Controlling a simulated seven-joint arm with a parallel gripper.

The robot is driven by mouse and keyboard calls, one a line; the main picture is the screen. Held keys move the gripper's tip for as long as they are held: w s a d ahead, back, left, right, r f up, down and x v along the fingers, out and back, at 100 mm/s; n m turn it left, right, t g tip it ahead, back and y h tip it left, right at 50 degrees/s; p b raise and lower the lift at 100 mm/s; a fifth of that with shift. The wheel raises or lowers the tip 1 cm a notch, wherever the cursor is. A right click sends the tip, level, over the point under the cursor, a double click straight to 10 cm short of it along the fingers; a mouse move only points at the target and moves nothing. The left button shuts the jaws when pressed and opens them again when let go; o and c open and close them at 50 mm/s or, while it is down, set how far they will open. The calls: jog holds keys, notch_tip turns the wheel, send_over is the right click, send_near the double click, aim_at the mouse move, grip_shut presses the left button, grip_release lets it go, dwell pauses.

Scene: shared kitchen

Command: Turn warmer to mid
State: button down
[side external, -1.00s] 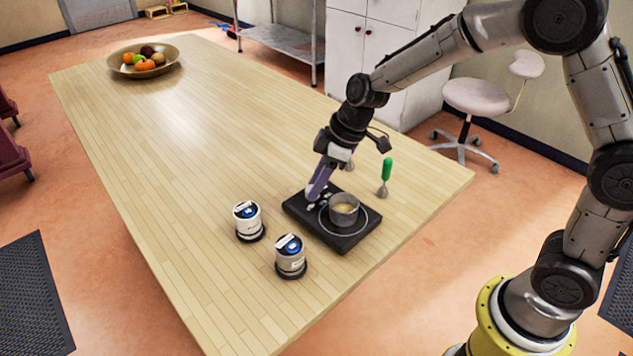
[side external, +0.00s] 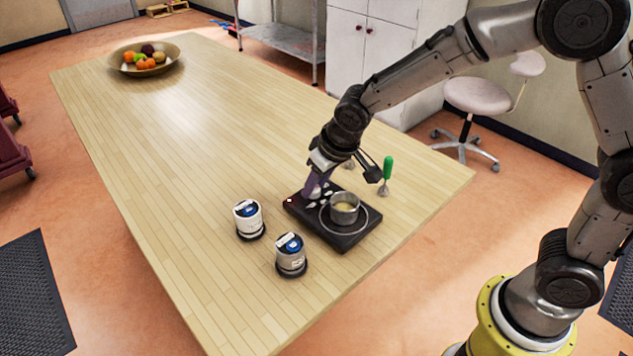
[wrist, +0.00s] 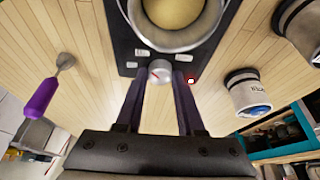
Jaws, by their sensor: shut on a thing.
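The warmer (side external: 342,240) is a flat black plate on the wooden table, with a small metal pot (side external: 344,211) on its round heating area. In the wrist view, the warmer's round silver knob (wrist: 159,71) has a red pointer line and lies between my two dark fingers. My gripper (side external: 313,195) is shut on the knob at the warmer's far-left edge; in the wrist view its fingertips (wrist: 159,77) flank the knob. A small red light (wrist: 191,81) glows beside the right finger. Pale labels (wrist: 142,52) surround the knob, too small to read. In the side view my gripper hides the knob.
Two white canisters with blue tops, one left (side external: 248,220) and one nearer (side external: 290,256), stand beside the warmer. A green-handled utensil (side external: 387,168) stands to its right. A purple-handled utensil (wrist: 42,98) shows in the wrist view. A fruit bowl (side external: 144,60) sits far off; the table between is clear.

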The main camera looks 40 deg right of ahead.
jog(key=m, duration=0.1)
jog(key=m+h, duration=0.1)
jog(key=m, duration=0.2)
jog(key=shift+a+h, duration=0.25)
jog(key=shift+h, duration=0.05)
jog(key=shift+w+a+m+g+h, duration=0.1)
jog(key=shift+m+g+h, duration=0.3)
jog(key=shift+m, duration=0.95)
jog(key=shift+m+g+h, duration=0.3)
jog(key=shift+m+h, duration=0.1)
jog(key=shift+m, duration=0.95)
jog(key=c, duration=0.5)
grip_release()
jog(key=v, duration=1.4)
jog(key=shift+f, duration=0.1)
